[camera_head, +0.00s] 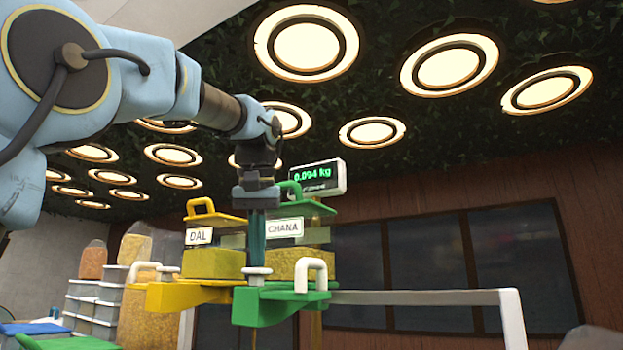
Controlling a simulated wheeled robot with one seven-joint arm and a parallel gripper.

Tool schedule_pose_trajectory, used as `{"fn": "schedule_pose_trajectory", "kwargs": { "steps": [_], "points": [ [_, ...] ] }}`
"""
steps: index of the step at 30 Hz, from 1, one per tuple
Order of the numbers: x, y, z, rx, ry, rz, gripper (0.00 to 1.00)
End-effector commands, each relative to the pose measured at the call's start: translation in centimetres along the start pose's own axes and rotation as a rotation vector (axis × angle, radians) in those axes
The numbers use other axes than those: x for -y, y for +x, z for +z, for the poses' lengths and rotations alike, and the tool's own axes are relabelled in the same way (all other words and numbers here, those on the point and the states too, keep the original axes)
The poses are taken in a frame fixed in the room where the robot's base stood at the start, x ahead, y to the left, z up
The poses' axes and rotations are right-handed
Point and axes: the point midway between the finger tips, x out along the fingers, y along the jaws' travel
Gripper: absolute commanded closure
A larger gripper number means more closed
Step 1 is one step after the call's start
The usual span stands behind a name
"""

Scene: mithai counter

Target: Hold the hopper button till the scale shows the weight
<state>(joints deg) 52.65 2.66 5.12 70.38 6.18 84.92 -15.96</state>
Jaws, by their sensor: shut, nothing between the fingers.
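The scale display (318,177) shows 0.094 kg in green digits, behind and right of my gripper. The green hopper (275,306) carries a CHANA label (284,229) and holds yellow-brown grains. The yellow hopper (185,296) carries a DAL label (199,236) and stands to its left. My gripper (257,264) points straight down, shut and empty, in front of the green hopper. Its tips are at a white round button (257,274) on the green hopper and seem to touch it. How far the button is pressed cannot be told. The scale's pan is not in view.
White handles stand on the yellow hopper (145,268) and the green hopper (320,265). A pale rail (420,298) runs right from the hoppers. Stacked grey boxes (90,305) and filled bags (137,247) stand at left. Open room shows right, before dark windows.

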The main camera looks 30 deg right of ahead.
Motion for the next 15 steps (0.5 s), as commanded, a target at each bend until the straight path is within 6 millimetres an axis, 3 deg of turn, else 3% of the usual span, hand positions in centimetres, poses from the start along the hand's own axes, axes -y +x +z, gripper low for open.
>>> {"fn": "schedule_pose_trajectory", "kwargs": {
  "steps": [15],
  "points": [
    [0.0, 1.0, 0.4, 0.001, 0.0, 0.0, 1.0]
  ]
}}
